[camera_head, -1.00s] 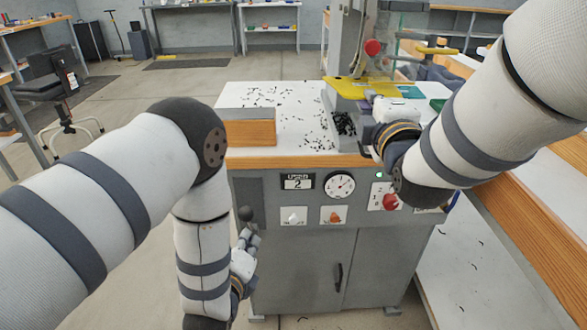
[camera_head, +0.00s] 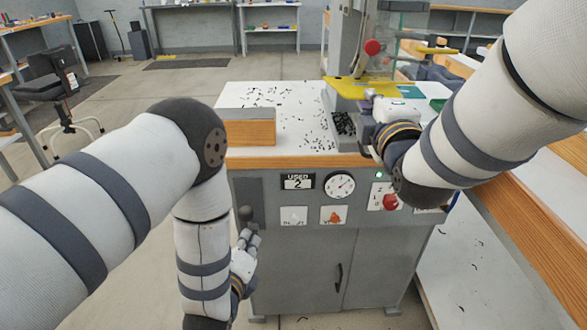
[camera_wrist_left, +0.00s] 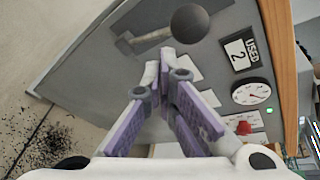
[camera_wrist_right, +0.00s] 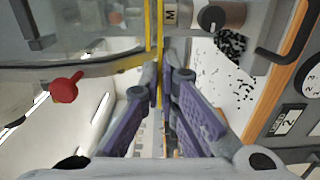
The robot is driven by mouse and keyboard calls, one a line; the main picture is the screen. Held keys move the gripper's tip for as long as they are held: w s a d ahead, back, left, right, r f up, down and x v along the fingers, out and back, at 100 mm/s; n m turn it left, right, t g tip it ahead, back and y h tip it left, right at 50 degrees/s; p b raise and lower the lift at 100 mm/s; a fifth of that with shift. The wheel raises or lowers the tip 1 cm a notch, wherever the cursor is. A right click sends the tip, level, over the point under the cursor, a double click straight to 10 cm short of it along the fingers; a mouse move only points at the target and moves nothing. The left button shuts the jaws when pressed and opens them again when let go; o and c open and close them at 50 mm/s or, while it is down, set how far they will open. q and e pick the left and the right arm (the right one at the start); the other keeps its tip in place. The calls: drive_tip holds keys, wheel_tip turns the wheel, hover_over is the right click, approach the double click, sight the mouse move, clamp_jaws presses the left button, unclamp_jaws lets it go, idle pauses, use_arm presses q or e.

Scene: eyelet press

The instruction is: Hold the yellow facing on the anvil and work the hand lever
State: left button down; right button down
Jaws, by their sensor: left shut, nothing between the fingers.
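The yellow facing (camera_head: 392,88) lies at the press head on top of the cabinet, and the anvil beneath it is hidden. My right gripper (camera_head: 372,97) is at its near edge. In the right wrist view the facing (camera_wrist_right: 154,25) shows edge-on as a thin strip running between the closed fingertips (camera_wrist_right: 159,65). The hand lever with its dark ball knob (camera_head: 246,213) is on the cabinet's front left. My left gripper (camera_head: 250,234) is shut and empty just below the knob. In the left wrist view the ball (camera_wrist_left: 190,23) stands just beyond the fingertips (camera_wrist_left: 167,55); contact is unclear.
The cabinet front carries a counter (camera_head: 297,181) reading USED 2, a round gauge (camera_head: 339,185), a lit green lamp (camera_head: 379,175) and a red knob (camera_head: 390,202). A wooden-fronted block (camera_head: 250,133) and scattered dark bits lie on the white top. A bench (camera_head: 540,222) stands at right.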

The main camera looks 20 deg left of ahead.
sight(249, 223)
use_arm(q)
drive_tip(key=shift+w, duration=0.1)
drive_tip(key=shift+w+a+r, duration=0.15)
drive_tip(key=shift+w+r, duration=0.05)
drive_tip(key=shift+w, duration=0.1)
drive_tip(key=shift+w+a+r, duration=0.25)
drive_tip(key=shift+w+r, duration=0.2)
drive_tip(key=shift+w, duration=0.3)
drive_tip(key=shift+w+a+r, duration=0.2)
drive_tip(key=shift+w+r, duration=0.2)
drive_tip(key=shift+w, duration=0.3)
idle(1.9)
idle(0.4)
drive_tip(key=shift+s+d+f, duration=0.2)
drive_tip(key=shift+s+f, duration=0.15)
drive_tip(key=shift+s, duration=0.25)
drive_tip(key=shift+s+d+f, duration=0.2)
drive_tip(key=shift+s+f, duration=0.15)
drive_tip(key=shift+s, duration=0.3)
drive_tip(key=shift+s+d+f, duration=0.2)
drive_tip(key=shift+s+f, duration=0.15)
drive_tip(key=shift+s, duration=0.25)
drive_tip(key=shift+s, duration=0.1)
